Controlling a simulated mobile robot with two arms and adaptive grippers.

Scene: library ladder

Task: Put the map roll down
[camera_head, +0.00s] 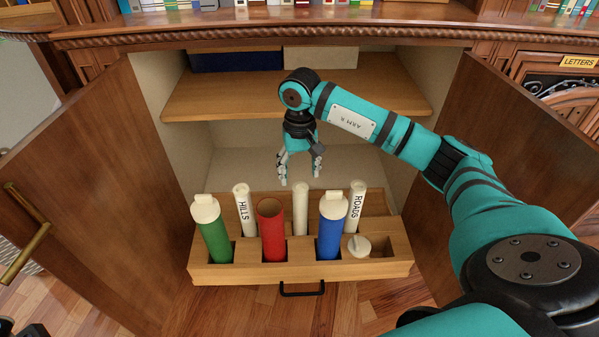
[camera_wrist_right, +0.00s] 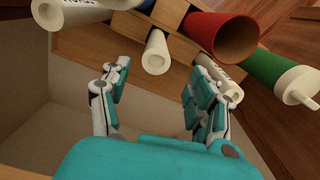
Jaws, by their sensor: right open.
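My right gripper (camera_head: 300,180) is open and empty inside the cupboard, just behind and above the rack. Its two spread fingers also show in the right wrist view (camera_wrist_right: 155,85). A plain white map roll (camera_head: 300,205) stands upright in the rack's back row, just in front of the fingers and apart from them; it also shows in the wrist view (camera_wrist_right: 156,52). White rolls marked HILLS (camera_head: 244,208) and ROADS (camera_head: 356,205) stand on either side of it. My left gripper cannot be made out.
The wooden rack (camera_head: 230,273) holds a capped green tube (camera_head: 215,238), an open red tube (camera_head: 271,230) and a capped blue tube (camera_head: 330,238) in front. A loose white cap (camera_head: 359,246) lies at right. A shelf (camera_head: 230,97) is above; open doors (camera_head: 90,210) flank the cupboard.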

